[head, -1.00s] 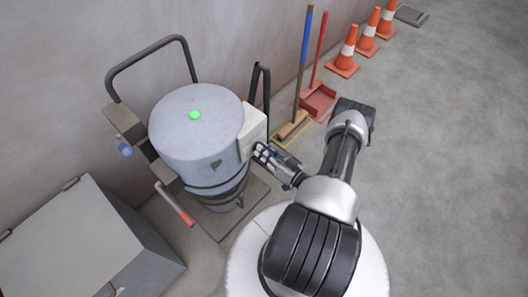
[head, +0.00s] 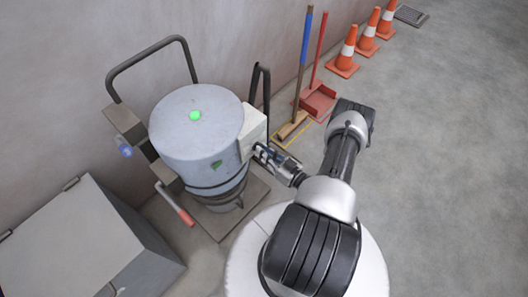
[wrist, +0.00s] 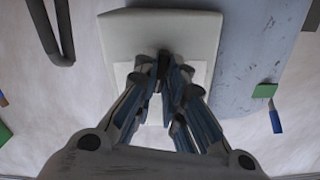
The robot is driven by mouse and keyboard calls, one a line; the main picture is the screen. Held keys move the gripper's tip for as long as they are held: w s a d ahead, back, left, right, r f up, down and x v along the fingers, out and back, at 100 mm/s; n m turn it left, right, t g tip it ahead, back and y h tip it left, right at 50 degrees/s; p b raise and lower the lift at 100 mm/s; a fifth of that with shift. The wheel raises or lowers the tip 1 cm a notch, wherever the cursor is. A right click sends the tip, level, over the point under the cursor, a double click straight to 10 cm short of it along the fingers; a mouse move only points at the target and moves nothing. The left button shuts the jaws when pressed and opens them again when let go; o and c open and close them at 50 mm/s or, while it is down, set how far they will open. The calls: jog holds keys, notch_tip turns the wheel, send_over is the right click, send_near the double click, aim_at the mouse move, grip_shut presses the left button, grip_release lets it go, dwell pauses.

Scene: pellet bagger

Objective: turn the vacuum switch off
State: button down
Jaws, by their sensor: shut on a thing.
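The vacuum (head: 195,140) is a grey-blue drum with a green lit lamp (head: 195,115) on its lid. An off-white switch box (head: 252,124) sits on its right side. The box also fills the upper middle of the wrist view (wrist: 125,35), beside the grey-blue drum wall (wrist: 258,55). My gripper (head: 262,154) is at the face of the box. In the wrist view its fingers (wrist: 166,72) come together in front of the box, shut on the vacuum switch, which they mostly hide. I cannot read the switch's position.
A red-tipped lever (head: 178,207) sticks out at the vacuum's lower left. A grey cabinet (head: 75,240) stands at the left front. A broom (head: 300,75), a red dustpan (head: 318,99) and orange cones (head: 344,58) line the wall. The floor to the right is clear.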

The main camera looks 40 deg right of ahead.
jog(key=shift+n+p, duration=0.7)
jog(key=shift+n, duration=3.6)
jog(key=c, duration=1.7)
grip_release()
jog(key=shift+o, duration=0.2)
jog(key=shift+s, duration=0.1)
jog(key=s, duration=1.1)
jog(key=shift+s+d, duration=0.4)
jog(key=shift+d, duration=0.05)
jog(key=shift+d+n, duration=0.1)
jog(key=shift+n, duration=0.2)
